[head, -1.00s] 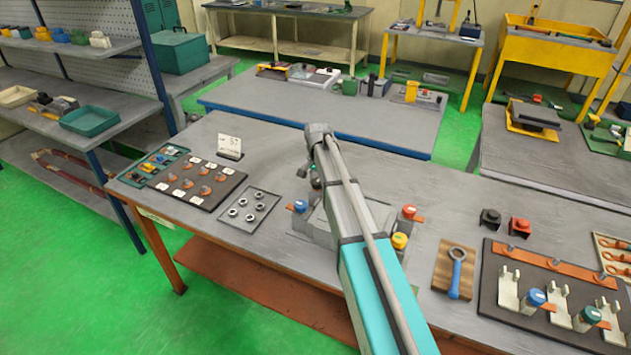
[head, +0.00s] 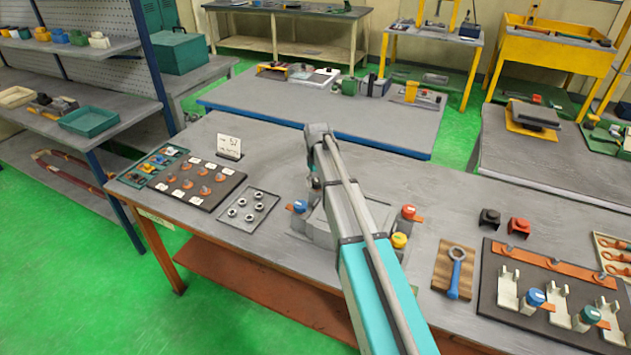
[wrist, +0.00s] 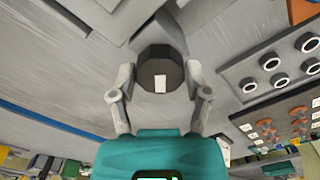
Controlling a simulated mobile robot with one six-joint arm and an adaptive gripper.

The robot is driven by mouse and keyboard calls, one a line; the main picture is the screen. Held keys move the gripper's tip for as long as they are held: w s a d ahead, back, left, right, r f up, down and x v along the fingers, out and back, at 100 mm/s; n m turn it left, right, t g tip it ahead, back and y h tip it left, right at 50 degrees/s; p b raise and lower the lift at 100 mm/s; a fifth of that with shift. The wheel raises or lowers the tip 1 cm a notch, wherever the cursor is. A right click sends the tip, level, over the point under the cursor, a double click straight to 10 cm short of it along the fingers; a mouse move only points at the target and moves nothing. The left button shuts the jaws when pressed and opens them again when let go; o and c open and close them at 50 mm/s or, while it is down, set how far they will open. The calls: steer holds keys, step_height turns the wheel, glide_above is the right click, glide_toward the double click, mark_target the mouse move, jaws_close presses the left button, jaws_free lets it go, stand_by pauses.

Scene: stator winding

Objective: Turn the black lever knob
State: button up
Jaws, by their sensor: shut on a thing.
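The black lever knob (wrist: 161,61) is a dark, many-sided knob with a small white mark on its face, in the upper middle of the wrist view. My gripper (wrist: 160,76) is shut on it, with one grey finger against each side. In the head view my arm reaches down over the grey stator housing (head: 312,228) on the bench and hides the knob and most of the gripper. The housing bears blue, red and yellow capped terminals.
A tray of metal nuts (head: 248,206) and a dark board of copper pieces (head: 196,183) lie left of the housing. A blue ring wrench (head: 454,275) lies on a wooden block to the right. A black board (head: 545,292) with terminals stands further right.

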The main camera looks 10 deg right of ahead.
steer(key=n, duration=0.3)
steer(key=shift+n, duration=2.2)
steer(key=o, duration=1.1)
steer(key=shift+w+f, duration=0.1)
steer(key=shift+f, duration=0.05)
